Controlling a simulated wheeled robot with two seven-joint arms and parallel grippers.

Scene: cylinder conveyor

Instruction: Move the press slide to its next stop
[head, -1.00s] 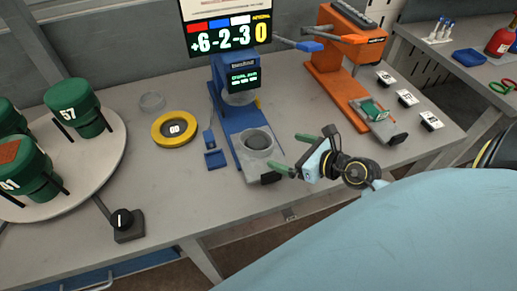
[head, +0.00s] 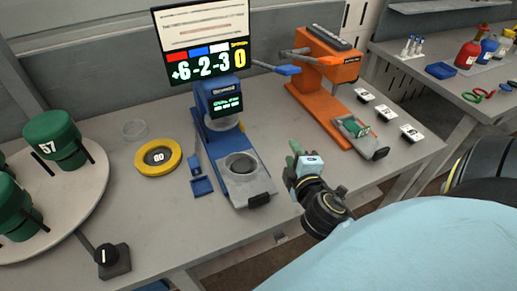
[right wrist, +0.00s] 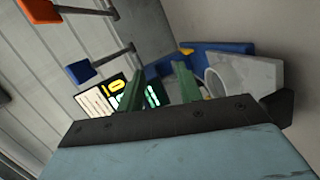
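The blue press (head: 213,110) stands mid-table with a small lit display. Its slide (head: 255,183) is a grey block at the front end of the blue rail, with a round cup in it and a black handle (head: 259,200) at its front. In the right wrist view, the slide (right wrist: 250,75) and its handle (right wrist: 279,115) are on the right. My right gripper (head: 293,155) is right of the slide, apart from it. Its green fingers (right wrist: 158,90) are spread with nothing held between them. My left gripper is not in view.
An orange press (head: 325,75) stands to the right, beside several white number cards. A yellow ring (head: 158,172) and a round table (head: 85,190) with green cylinders are on the left. A black knob box (head: 113,262) is at the front left. A screen (head: 205,45) stands behind the blue press.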

